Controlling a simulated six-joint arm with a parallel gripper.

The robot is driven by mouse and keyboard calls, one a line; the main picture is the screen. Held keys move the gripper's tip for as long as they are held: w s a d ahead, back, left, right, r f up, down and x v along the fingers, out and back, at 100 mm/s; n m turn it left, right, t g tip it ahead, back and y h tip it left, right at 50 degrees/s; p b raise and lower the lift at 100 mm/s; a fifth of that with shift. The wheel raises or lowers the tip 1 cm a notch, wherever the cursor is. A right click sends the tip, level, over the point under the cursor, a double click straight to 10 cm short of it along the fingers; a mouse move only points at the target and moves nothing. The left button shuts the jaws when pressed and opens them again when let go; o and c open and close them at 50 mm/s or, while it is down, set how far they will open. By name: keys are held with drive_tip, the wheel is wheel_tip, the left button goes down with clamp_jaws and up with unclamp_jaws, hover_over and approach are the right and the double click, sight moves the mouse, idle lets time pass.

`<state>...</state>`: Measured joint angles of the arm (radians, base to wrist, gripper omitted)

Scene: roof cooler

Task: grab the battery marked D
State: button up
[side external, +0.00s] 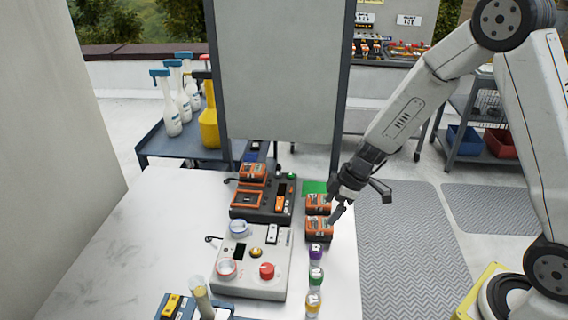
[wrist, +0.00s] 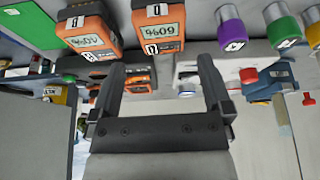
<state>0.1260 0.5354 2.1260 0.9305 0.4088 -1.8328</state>
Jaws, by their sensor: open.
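Two orange and black batteries stand on the right edge of the white table. The nearer battery (side external: 319,228) reads 60% in the wrist view (wrist: 158,28); its small white tag may be a D, but I cannot read it surely. The farther battery (side external: 318,205) reads 40% in the wrist view (wrist: 90,35), and its tag letter is unclear. My gripper (side external: 358,198) is open and empty, just right of and above these batteries. In the wrist view my open fingers (wrist: 162,72) point toward the 60% battery, with no visible contact.
Another orange battery (side external: 252,172) sits on a dark charger (side external: 262,212). A grey control box (side external: 247,262) with a red button stands closer. A purple-topped canister (side external: 315,254) stands beside the 60% battery, with more canisters in line. A green mat (side external: 314,187) lies behind. The left table is clear.

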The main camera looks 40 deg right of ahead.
sight(320, 222)
drive_tip(key=shift+x, duration=1.2)
drive_tip(key=shift+f, duration=0.1)
drive_tip(key=shift+x, duration=2.45)
drive_tip(key=shift+s, duration=0.1)
clamp_jaws()
drive_tip(key=shift+r, duration=0.2)
